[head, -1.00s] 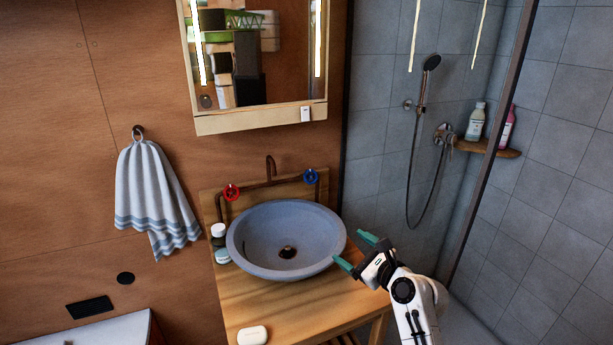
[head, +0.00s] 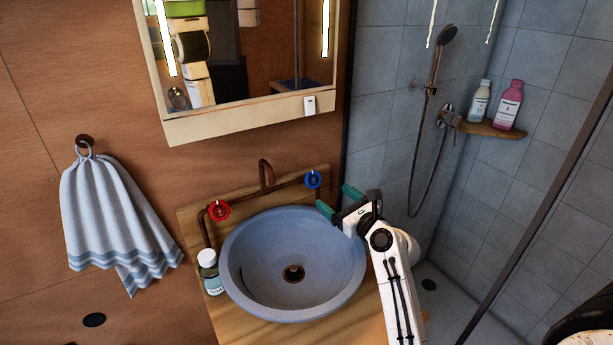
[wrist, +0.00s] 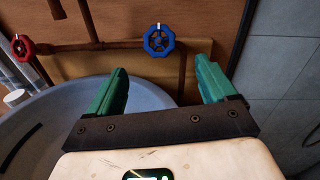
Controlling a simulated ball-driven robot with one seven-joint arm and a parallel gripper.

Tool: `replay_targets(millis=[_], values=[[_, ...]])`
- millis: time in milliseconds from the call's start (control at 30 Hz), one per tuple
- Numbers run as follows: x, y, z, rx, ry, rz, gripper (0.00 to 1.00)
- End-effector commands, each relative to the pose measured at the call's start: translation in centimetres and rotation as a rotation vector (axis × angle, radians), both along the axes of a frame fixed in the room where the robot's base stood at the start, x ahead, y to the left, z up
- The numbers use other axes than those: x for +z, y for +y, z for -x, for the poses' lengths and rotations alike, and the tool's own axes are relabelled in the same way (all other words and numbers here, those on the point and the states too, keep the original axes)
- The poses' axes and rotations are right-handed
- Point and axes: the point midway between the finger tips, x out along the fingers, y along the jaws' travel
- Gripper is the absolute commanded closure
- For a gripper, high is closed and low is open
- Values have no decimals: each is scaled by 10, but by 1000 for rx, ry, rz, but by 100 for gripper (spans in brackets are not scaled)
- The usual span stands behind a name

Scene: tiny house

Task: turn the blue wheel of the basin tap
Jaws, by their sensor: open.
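The blue wheel (head: 313,179) sits at the right end of the copper tap pipe above the basin. It also shows in the wrist view (wrist: 159,40), ahead of my gripper and between the lines of its two fingers. My gripper (head: 338,202) has green fingers, spread apart and empty. It is just below and right of the blue wheel in the head view, apart from it. The red wheel (head: 218,210) is at the left end of the pipe. The copper spout (head: 266,174) rises between the wheels. The blue-grey basin (head: 240,277) stands on a wooden counter.
A small bottle (head: 209,271) stands left of the basin. The mirror cabinet (head: 240,118) hangs above the tap. A striped towel (head: 115,215) hangs at the left. The tiled shower wall is at the right, with a corner shelf (head: 490,130) holding two bottles.

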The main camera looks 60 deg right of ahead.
Motion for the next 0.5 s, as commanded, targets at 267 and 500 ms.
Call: replay_targets(millis=[267,500], values=[[2,-18,-36,1,-1,0,16],[2,-38,-72,0,0,1,16]])
